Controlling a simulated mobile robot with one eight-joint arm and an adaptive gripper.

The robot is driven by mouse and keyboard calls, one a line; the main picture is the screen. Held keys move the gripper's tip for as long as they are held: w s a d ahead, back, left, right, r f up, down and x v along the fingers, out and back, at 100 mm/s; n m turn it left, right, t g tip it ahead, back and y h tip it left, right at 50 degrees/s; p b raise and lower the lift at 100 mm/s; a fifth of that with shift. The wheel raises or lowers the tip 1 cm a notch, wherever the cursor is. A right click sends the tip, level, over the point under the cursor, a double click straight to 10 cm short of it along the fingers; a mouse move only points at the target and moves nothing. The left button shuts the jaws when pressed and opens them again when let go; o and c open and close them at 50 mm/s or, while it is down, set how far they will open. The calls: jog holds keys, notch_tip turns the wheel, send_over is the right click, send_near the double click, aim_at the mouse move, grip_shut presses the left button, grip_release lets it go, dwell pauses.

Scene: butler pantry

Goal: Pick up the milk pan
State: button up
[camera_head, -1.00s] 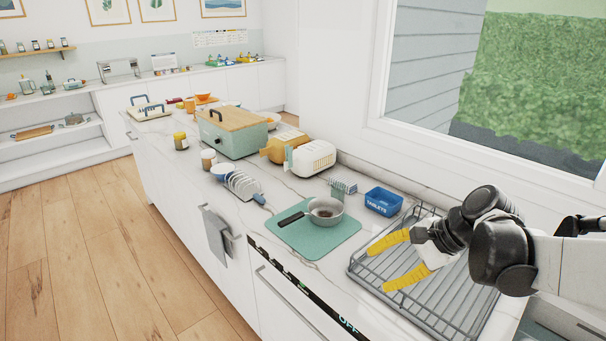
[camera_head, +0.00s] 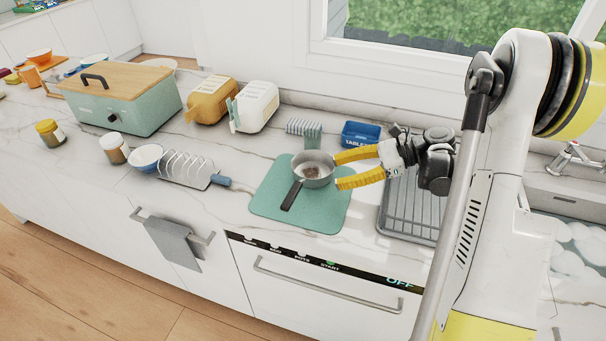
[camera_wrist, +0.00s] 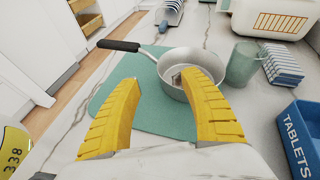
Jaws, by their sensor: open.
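The milk pan (camera_head: 314,166) is a small grey metal pan with a black handle. It sits upright on a green mat (camera_head: 266,200) on the counter, its handle pointing toward the counter's front edge. In the wrist view the pan (camera_wrist: 172,68) lies just beyond my fingers, with its handle to the upper left. My gripper (camera_head: 338,171) has yellow fingers, open, with nothing held. It is at the right of the pan, fingertips pointing at it. In the wrist view the right fingertip of my gripper (camera_wrist: 158,88) overlaps the pan's near rim; I cannot tell whether they touch.
A green cup (camera_wrist: 243,63) and a striped block (camera_wrist: 283,64) stand beside the pan. A blue tablets box (camera_head: 361,134) is behind my gripper. A grey drying rack (camera_head: 408,212) lies to the right, a white plate rack (camera_head: 184,168) to the left.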

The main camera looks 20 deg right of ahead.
aim_at(308, 180)
jog(key=b+x, duration=0.2)
jog(key=x, duration=0.7)
grip_shut()
